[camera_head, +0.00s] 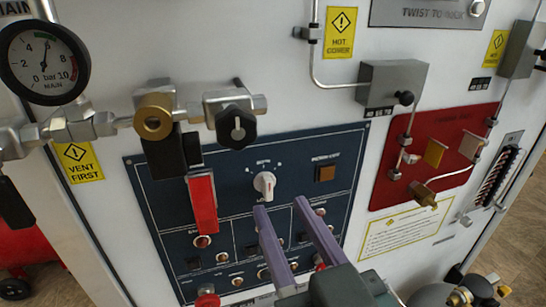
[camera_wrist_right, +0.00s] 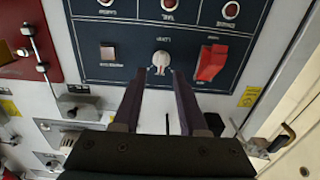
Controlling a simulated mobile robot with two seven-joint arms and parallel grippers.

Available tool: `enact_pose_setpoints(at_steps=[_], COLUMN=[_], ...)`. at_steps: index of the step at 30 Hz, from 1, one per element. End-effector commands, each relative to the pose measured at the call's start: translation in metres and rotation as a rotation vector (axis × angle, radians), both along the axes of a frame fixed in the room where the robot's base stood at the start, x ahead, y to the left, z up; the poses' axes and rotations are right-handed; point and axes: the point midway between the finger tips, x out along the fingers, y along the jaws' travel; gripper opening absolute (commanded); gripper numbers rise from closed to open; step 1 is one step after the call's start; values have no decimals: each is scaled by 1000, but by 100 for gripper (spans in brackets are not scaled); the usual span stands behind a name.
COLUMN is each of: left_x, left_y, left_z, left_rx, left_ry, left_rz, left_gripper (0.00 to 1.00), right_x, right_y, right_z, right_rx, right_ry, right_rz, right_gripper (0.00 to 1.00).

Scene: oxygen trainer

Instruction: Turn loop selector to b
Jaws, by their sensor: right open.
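The selector is a white rotary knob (camera_head: 264,184) on the dark blue control panel (camera_head: 232,177). Its lettering is too small to read surely. My right gripper (camera_head: 281,207) is open and empty, with its two purple-grey fingers pointing at the panel. In the head view the fingertips are just below and right of the knob. In the right wrist view the knob (camera_wrist_right: 161,60) appears beyond the gap between the fingertips (camera_wrist_right: 160,74), not gripped. Whether the fingertips touch anything is hard to tell. My left gripper is not in view.
A red switch cover (camera_head: 202,203) stands out left of the knob, and a square brown button (camera_head: 325,174) is to its right. A black valve knob (camera_head: 236,127) and brass fitting (camera_head: 154,117) project above. A red plate (camera_head: 431,155) with piping is at right.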

Motion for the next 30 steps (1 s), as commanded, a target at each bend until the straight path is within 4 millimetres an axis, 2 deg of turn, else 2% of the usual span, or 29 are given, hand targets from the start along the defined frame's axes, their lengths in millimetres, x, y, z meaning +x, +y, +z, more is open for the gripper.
enact_pose_setpoints(at_steps=[1,6,17,28,30], left_x=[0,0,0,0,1], left_y=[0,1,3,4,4], left_z=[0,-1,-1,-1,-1], left_rx=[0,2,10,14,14], left_ry=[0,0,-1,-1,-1], left_rz=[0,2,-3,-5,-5], left_gripper=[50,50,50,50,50], right_x=[10,29,36,36,36], right_y=[3,10,12,12,12], right_z=[1,0,0,0,0], right_rx=[0,0,1,0,0], right_ry=[-2,-1,1,1,1], right_rz=[0,0,1,0,0], right_gripper=[42,42,42,3,0])
